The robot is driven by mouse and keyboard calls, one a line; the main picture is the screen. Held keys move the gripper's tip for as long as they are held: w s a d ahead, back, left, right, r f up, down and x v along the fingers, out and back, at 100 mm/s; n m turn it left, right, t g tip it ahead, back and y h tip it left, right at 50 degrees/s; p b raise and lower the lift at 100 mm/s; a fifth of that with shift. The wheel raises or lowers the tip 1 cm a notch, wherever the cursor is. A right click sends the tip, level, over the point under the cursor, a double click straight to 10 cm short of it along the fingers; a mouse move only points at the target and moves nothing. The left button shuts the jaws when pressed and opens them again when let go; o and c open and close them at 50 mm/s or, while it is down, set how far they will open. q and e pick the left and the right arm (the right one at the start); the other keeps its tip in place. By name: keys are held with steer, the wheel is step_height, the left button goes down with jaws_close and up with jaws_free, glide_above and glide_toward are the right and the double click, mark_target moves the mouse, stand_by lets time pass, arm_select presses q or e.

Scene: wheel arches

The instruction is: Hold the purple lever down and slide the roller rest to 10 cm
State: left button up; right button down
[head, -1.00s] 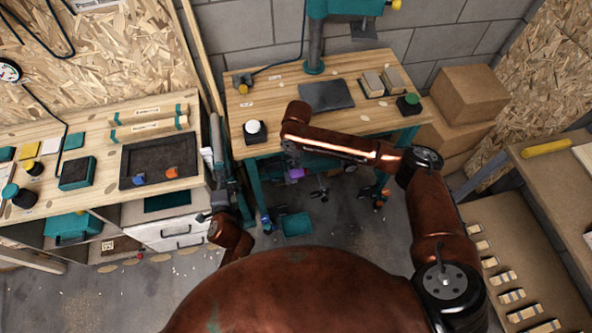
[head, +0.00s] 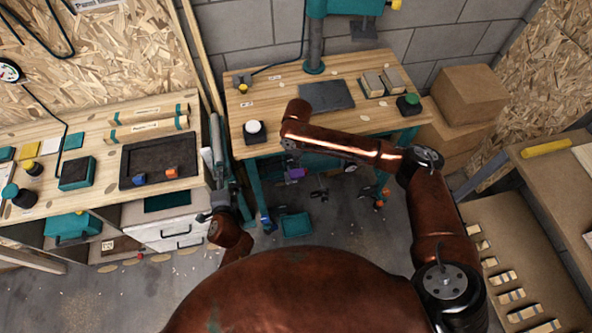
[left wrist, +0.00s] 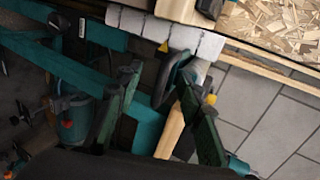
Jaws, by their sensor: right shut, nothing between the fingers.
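The purple lever (head: 296,173) shows below the front edge of the middle bench, partly hidden by my right arm. A grey roller-like part on a teal frame (head: 217,138), which looks like the roller rest, stands in the gap between the benches. My left gripper (head: 220,200) is low in front of that frame. In the left wrist view its fingers (left wrist: 160,115) are apart, with teal and wooden parts visible between or beyond them; contact is unclear. My right arm reaches left across the bench front; its shut gripper is mostly hidden near the lever. I cannot read any scale.
The left bench (head: 105,200) holds a dark tray (head: 160,160) and white drawers stand below it. A white-topped button (head: 254,130) sits at the middle bench's front left corner. A teal box-like object (head: 296,225) is on the floor. Cardboard boxes (head: 468,95) stand at right.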

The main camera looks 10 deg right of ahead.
arm_select(q)
steer(key=shift+s, duration=0.15)
steer(key=v, duration=0.7)
stand_by(0.3)
stand_by(0.4)
